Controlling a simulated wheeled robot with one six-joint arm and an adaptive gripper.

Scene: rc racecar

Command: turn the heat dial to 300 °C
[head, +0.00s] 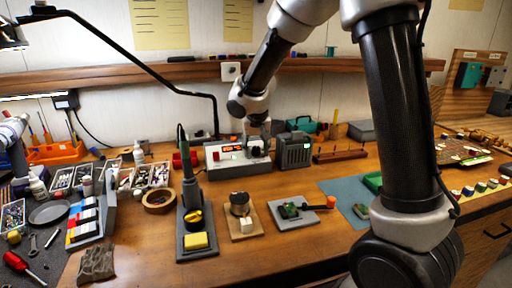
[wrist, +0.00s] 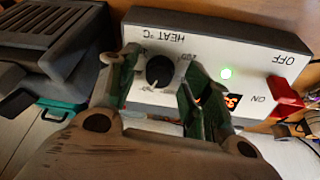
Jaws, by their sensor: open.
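The grey-white heat station (head: 238,160) stands at the back middle of the bench in the head view. The wrist view shows its panel (wrist: 215,45) upside down, with a black round heat dial (wrist: 160,71) marked "HEAT °C". A pale pointer mark shows on the dial, but its exact setting is too small to read. My gripper (wrist: 161,74) is open, with one green-grey finger on each side of the dial. I cannot tell whether either finger touches it. A lit red-orange display (wrist: 232,101) is partly hidden by a finger; its digits are unreadable.
A dark grey vented box (head: 294,151) stands close beside the station. A soldering iron stand (head: 196,222) and small trays occupy the bench in front.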

